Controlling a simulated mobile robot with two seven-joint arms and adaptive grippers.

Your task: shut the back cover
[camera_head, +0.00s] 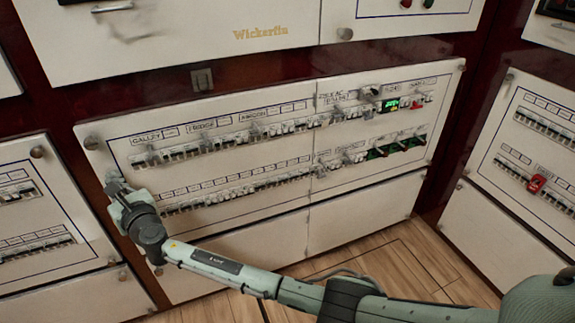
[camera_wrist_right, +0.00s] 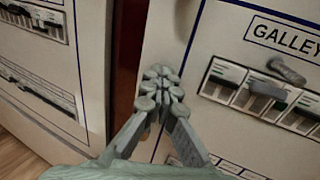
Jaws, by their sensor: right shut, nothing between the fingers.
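The broad cream breaker panel (camera_head: 235,165) in the middle of the head view carries two rows of breakers and labels such as GALLEY and FRIDGE. Its left part also shows in the wrist view (camera_wrist_right: 180,50). I cannot tell which part is the back cover, or whether this panel stands ajar. My right gripper (camera_head: 115,184) is at the panel's left edge, below its upper left knob. In the wrist view its fingertips (camera_wrist_right: 162,82) are together and empty, in front of the panel's edge strip; contact is unclear. My left gripper is not in view.
Another breaker panel (camera_head: 75,190) stands at the left, beyond a dark red gap. A right panel (camera_head: 530,130) has a red piece (camera_head: 537,183) on a breaker. A cream cabinet front marked Wickerlin (camera_head: 190,45) is above. Wooden floor (camera_head: 385,270) lies below.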

